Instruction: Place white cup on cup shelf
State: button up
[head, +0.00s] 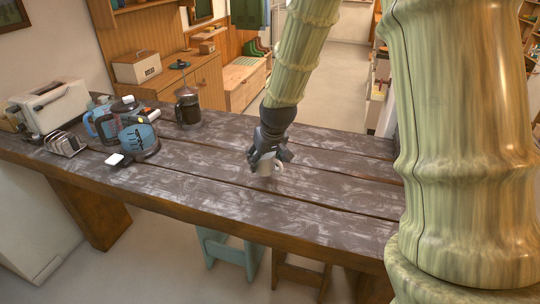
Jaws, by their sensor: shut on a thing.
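A small white cup (277,167) is at the middle of the long dark plank table (210,190). My gripper (266,160) comes down over it from above and is shut on it. The gripper fingers hide part of the cup; its handle side shows at the right. I cannot tell whether the cup's base touches the table top. No shelf that I can clearly name as the cup shelf shows; a shelf unit (530,40) stands at the far right edge, partly cut off.
At the table's left stand a toaster (50,105), a toast rack (66,143), a blue kettle (138,138) and a French press (187,108). Stools (228,252) are under the front edge. The table's right part is clear. A wooden cabinet (205,80) stands behind.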

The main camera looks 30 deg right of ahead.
jog(key=w+d, duration=0.1)
jog(key=w+d+p, duration=0.1)
jog(key=w+d, duration=0.1)
jog(key=d, duration=0.1)
jog(key=shift+w+f, duration=0.35)
jog(key=shift+w, duration=0.05)
jog(key=shift+s+a+f+p, duration=0.1)
jog(key=shift+f+p, duration=0.45)
jog(key=shift+p, duration=0.15)
notch_tip(320, 180, down, 2)
jog(key=shift+f+p, duration=0.1)
jog(key=shift+p, duration=0.4)
jog(key=shift+f, duration=0.1)
jog(key=o, duration=1.1)
jog(key=shift+f, duration=0.1)
jog(key=shift+o, duration=0.2)
jog(key=shift+r, duration=0.25)
